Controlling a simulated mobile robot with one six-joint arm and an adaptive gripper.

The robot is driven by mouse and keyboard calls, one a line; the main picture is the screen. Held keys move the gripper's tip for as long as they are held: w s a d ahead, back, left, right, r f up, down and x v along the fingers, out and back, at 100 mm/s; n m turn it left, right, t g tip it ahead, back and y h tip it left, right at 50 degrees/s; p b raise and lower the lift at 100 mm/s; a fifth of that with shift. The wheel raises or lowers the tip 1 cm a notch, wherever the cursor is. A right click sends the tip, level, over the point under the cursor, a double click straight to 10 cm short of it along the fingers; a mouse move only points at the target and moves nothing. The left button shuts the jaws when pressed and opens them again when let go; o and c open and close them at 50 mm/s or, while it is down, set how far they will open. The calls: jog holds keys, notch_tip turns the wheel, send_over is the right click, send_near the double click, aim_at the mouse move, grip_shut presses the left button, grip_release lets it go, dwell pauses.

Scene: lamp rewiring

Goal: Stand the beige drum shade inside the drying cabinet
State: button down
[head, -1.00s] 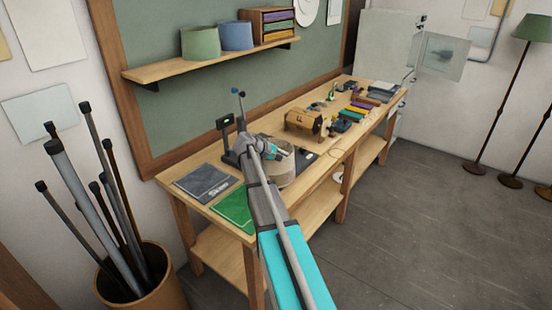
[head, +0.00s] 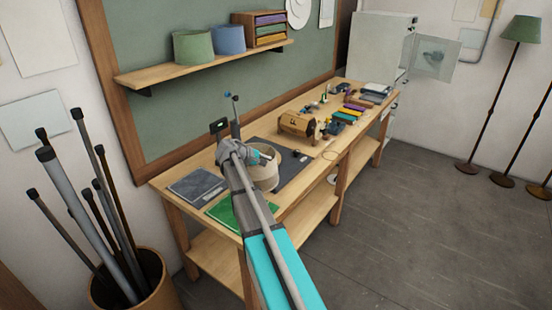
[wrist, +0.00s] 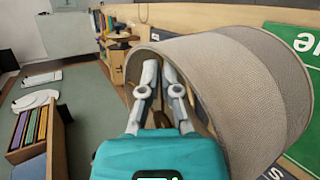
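The beige drum shade (head: 266,178) is at the near part of the workbench, beside the green mat. In the wrist view the shade (wrist: 250,85) fills the right side, its open end facing my gripper. My gripper (head: 262,154) is at the shade's top rim. In the wrist view its two fingers (wrist: 159,66) are close together across the open end. I cannot tell whether they pinch the wall. The drying cabinet (head: 372,45) appears to be the pale cabinet at the far end of the bench, its see-through door (head: 436,60) swung open. Its inside is hidden.
Green (head: 193,47) and blue (head: 230,40) shades and a drawer box (head: 263,27) sit on the wall shelf (head: 150,78). A wooden device (head: 297,127) and small items crowd the bench. Floor lamps (head: 497,90) stand at right. The floor (head: 410,215) before the bench is clear.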

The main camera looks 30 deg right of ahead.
jog(key=a+r+n+t+y+p, duration=0.1)
jog(key=a+n+t, duration=0.2)
jog(key=a, duration=1.3)
jog(key=a+r+n+t+y+p, duration=0.1)
jog(key=a+n+t, duration=0.3)
jog(key=a, duration=1.3)
jog(key=shift+a+r+n+y+p, duration=0.15)
jog(key=shift+r+n+y+p, duration=0.15)
jog(key=shift+r+p, duration=0.35)
jog(key=shift+w, duration=0.1)
